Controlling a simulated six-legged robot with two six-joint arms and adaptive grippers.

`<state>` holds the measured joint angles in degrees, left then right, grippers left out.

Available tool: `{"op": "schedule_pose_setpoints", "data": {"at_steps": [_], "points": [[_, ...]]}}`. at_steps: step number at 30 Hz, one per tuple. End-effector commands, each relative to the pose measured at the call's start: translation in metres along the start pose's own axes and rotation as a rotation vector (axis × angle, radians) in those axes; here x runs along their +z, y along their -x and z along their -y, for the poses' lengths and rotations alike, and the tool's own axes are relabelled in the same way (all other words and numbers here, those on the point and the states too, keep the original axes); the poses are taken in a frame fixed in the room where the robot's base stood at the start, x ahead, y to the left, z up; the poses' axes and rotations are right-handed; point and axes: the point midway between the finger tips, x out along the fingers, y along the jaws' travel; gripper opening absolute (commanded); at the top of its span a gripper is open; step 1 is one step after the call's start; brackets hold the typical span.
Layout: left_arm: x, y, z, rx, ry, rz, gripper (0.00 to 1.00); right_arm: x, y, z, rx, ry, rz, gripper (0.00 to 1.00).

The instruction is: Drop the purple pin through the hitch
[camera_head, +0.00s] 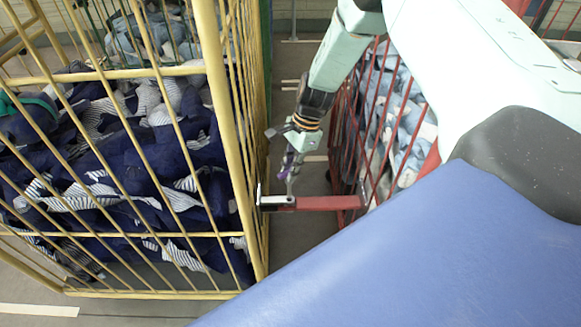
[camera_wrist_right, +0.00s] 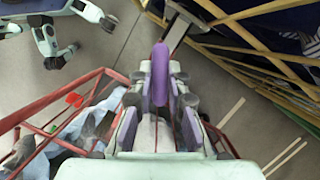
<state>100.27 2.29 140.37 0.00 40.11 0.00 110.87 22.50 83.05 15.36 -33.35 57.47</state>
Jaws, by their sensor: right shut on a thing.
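The purple pin (camera_head: 287,161) is held in my right gripper (camera_head: 290,160), just above the hitch. Its purple loop (camera_wrist_right: 160,74) stands up between the two fingers of my right gripper (camera_wrist_right: 160,115) in the wrist view, and the gripper is shut on it. The hitch (camera_head: 275,202) is where the red drawbar (camera_head: 325,203) of the red cage meets the dark fitting at the corner of the yellow cage. The pin's lower end is small and partly hidden; I cannot tell whether it is in the hole.
The yellow cage (camera_head: 240,150), full of navy and striped bags (camera_head: 150,150), stands close on the left. The red cage (camera_head: 362,205) with pale blue bags (camera_head: 408,125) stands on the right. A narrow strip of grey floor (camera_head: 310,255) lies between them.

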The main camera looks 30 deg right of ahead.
Motion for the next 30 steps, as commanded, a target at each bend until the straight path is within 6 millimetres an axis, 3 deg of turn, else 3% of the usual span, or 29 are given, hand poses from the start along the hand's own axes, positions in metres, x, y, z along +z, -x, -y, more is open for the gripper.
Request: {"op": "schedule_pose_setpoints", "data": {"at_steps": [30], "points": [[0.0, -0.015, 0.0, 0.0, 0.0, 0.0, 0.54, -0.006, -0.019, 0.0, 0.0, 0.0, 0.0, 0.0]]}}
